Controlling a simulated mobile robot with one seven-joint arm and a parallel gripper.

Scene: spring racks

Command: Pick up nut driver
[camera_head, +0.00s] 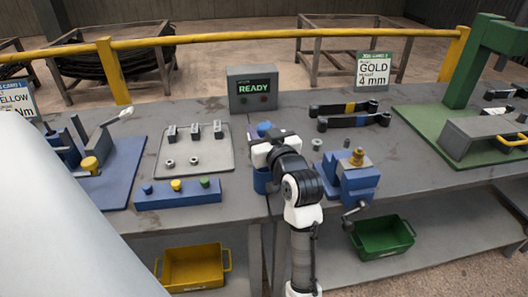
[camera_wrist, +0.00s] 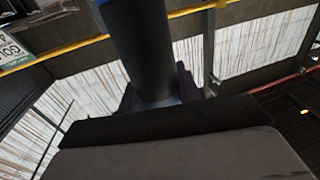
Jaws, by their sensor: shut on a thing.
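In the wrist view, my gripper (camera_wrist: 158,100) is shut around a thick dark cylinder (camera_wrist: 140,45), which looks like the nut driver. A little blue shows at its upper end at the picture's edge. In the head view, my gripper (camera_head: 262,155) is over the middle of the bench, directly above a blue cup-like holder (camera_head: 262,182). The arm hides most of the gripper and the held tool. A small blue part shows just behind the gripper. Whether the tool's lower end is still inside the holder cannot be told.
A blue block with coloured knobs (camera_head: 178,193) and a grey tray (camera_head: 193,160) with small parts lie left. A blue vise (camera_head: 357,180) stands close on the right. Behind are the READY box (camera_head: 252,90) and two dark bars (camera_head: 353,121). Yellow (camera_head: 194,268) and green (camera_head: 383,238) bins sit below.

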